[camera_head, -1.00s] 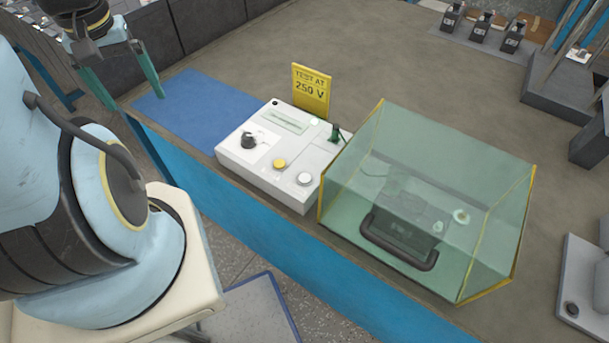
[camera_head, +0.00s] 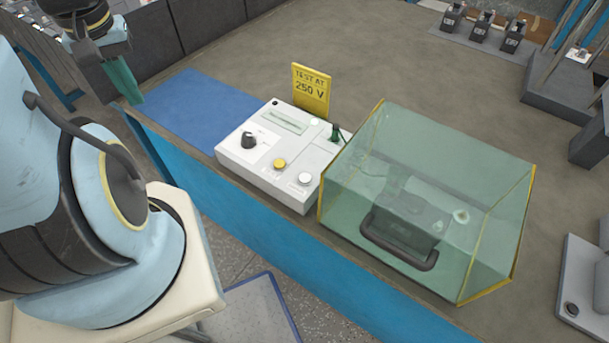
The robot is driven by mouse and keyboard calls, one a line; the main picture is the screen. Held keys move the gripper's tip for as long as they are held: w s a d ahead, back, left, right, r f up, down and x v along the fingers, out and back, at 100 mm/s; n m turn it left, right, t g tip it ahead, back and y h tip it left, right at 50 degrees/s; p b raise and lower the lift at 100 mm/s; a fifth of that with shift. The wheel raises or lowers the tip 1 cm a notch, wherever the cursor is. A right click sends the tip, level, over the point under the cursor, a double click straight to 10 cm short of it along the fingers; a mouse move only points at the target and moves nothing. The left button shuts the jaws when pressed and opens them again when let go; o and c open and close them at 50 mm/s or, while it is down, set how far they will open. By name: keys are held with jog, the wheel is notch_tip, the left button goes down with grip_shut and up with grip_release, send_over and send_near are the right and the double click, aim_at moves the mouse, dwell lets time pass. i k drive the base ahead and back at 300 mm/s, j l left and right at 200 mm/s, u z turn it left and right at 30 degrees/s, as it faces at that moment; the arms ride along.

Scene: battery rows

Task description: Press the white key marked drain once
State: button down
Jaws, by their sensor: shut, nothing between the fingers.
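The white key (camera_head: 305,178) is a round button at the front right of a white test box (camera_head: 250,176). Its marking is too small to read. A yellow key (camera_head: 279,164) sits to its left, and a black knob (camera_head: 249,140) farther left. My gripper (camera_head: 130,96) is at the upper left, above the near left corner of the blue mat. Its green fingers point down and are shut with nothing between them. It is well apart from the box and touches no key.
A yellow sign (camera_head: 311,90) reading "TEST AT 250 V" stands behind the box. A clear glass case (camera_head: 480,222) with a dark device inside stands close to its right. The blue mat (camera_head: 195,108) to the left is bare. Several small dark units (camera_head: 482,27) stand at the back.

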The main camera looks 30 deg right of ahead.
aim_at(304, 178)
jog(key=k+j, duration=0.25)
jog(key=k, duration=0.15)
jog(key=k+j, duration=0.25)
jog(key=k, duration=0.15)
